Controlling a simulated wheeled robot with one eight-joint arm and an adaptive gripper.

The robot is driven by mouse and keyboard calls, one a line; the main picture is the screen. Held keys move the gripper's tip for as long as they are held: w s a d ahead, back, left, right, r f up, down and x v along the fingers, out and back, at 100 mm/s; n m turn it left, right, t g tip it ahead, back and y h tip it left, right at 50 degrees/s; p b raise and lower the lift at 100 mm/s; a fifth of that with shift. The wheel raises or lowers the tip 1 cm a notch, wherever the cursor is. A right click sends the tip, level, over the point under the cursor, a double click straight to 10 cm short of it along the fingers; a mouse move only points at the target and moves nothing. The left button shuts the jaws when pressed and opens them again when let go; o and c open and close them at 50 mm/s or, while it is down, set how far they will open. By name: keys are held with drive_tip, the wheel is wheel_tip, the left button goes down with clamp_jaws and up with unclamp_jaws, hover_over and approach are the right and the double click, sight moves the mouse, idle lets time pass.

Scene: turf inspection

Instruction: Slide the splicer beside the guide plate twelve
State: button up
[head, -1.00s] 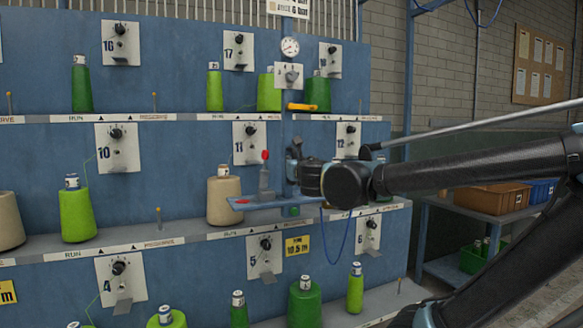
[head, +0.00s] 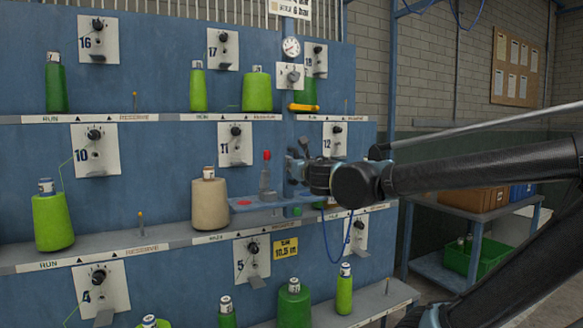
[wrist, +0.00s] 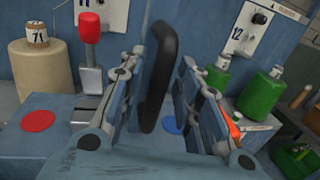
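The splicer, a grey device with a red knob (head: 267,172), stands on a blue carriage shelf (head: 245,206) fixed to a blue upright (head: 289,110). It also shows in the wrist view (wrist: 91,65). The shelf carries a red and a blue disc. Guide plate twelve (head: 334,141), white with a black knob, is right of the upright; it also shows in the wrist view (wrist: 250,30). Guide plate eleven (head: 235,144) is left of the splicer. My gripper (wrist: 160,75) has its fingers on both sides of the dark upright handle (wrist: 160,60), apparently closed on it; contact is partly hidden.
A tan cone (head: 210,205) stands on the rack ledge left of the carriage. Green cones (wrist: 262,95) stand to its right in the wrist view. A yellow sign (head: 285,248) hangs below. A table with crates (head: 470,199) stands to the right.

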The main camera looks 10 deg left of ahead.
drive_tip(key=shift+s, duration=0.1)
drive_tip(key=v, duration=1.1)
drive_tip(key=shift+s+d, duration=0.2)
drive_tip(key=shift+s, duration=0.1)
idle(0.3)
